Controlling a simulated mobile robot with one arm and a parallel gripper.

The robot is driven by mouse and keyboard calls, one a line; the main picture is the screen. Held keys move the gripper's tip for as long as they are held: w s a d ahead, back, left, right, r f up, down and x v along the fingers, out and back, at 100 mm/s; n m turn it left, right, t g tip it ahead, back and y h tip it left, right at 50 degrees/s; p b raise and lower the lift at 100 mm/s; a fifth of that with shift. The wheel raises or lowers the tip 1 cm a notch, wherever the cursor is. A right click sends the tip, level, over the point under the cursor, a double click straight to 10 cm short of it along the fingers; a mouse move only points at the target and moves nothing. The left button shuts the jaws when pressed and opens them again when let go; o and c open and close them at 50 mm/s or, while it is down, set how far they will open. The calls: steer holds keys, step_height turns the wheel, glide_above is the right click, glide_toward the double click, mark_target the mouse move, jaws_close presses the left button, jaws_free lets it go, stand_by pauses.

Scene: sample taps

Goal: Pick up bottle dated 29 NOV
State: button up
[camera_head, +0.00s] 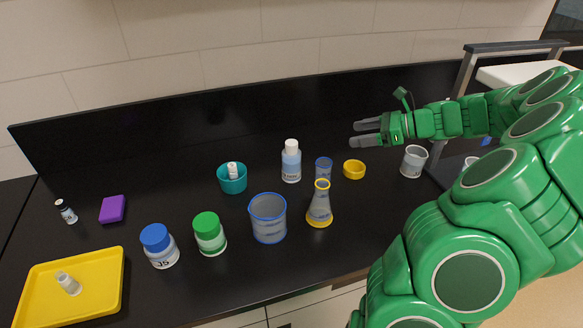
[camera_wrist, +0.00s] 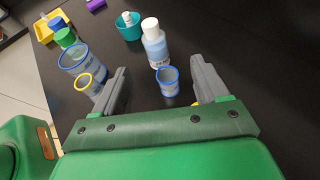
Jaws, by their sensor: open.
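No date is legible, so I cannot tell which bottle reads 29 NOV. A white-capped bottle with pale blue contents (camera_head: 291,166) stands upright mid-counter; it also shows in the wrist view (camera_wrist: 155,47). A small vial (camera_head: 232,170) stands in a teal bowl (camera_head: 232,184). Another small vial (camera_head: 68,284) lies tilted in the yellow tray (camera_head: 105,300).
A blue-capped jar (camera_head: 160,250), green-capped jar (camera_head: 210,236), blue-rimmed beaker (camera_head: 268,220) and yellow-based flask (camera_head: 320,205) stand along the front. A blue-rimmed cylinder (camera_head: 323,166), yellow bowl (camera_head: 354,170) and grey cup (camera_head: 413,162) are right. A dark back panel (camera_head: 150,140) borders the counter.

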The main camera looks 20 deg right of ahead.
steer(key=r, duration=0.2)
steer(key=m+g+y, duration=0.1)
steer(key=m+g, duration=0.1)
steer(key=m, duration=3.2)
glide_toward(291, 147)
step_height(291, 147, up, 3)
steer(key=w+a, duration=0.2)
steer(key=w, duration=0.1)
steer(key=shift+w+a+f, duration=0.45)
steer(key=shift+a+f, duration=0.45)
steer(key=shift+f, duration=0.45)
steer(key=shift+w+a+f, duration=0.5)
steer(key=shift+a+f, duration=0.45)
steer(key=shift+f, duration=0.45)
steer(key=shift+w+a+f, duration=0.45)
steer(key=shift+a+f, duration=0.45)
steer(key=shift+f, duration=0.45)
